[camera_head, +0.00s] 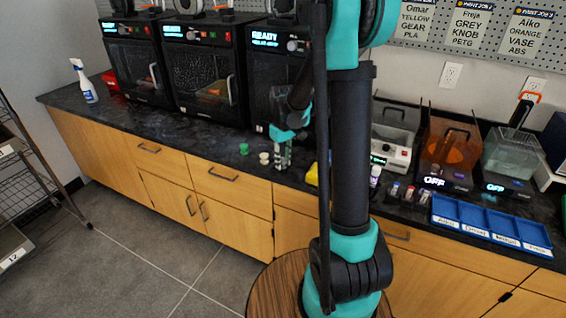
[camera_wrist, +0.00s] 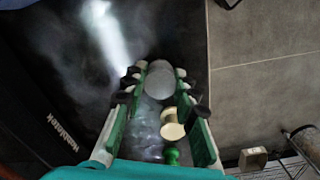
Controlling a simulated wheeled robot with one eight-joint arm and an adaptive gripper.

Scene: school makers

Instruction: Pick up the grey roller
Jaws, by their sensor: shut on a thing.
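My gripper (camera_head: 282,160) is low over the dark counter, in front of the right-hand black printer. In the wrist view, my gripper (camera_wrist: 160,80) has its green fingers on both sides of the grey roller (camera_wrist: 158,78), which shows as a pale grey round end between the fingertips. It is shut on the roller. In the head view the fingers largely hide the roller, and I cannot tell whether it touches the counter. A cream roller (camera_head: 264,158) and a green roller (camera_head: 243,148) stand to the left of my gripper. The wrist view also shows the cream one (camera_wrist: 172,128) and the green one (camera_wrist: 171,156).
Black printers (camera_head: 203,75) line the back of the counter (camera_head: 185,128). A spray bottle (camera_head: 84,82) stands at the far left. The counter's left front is clear.

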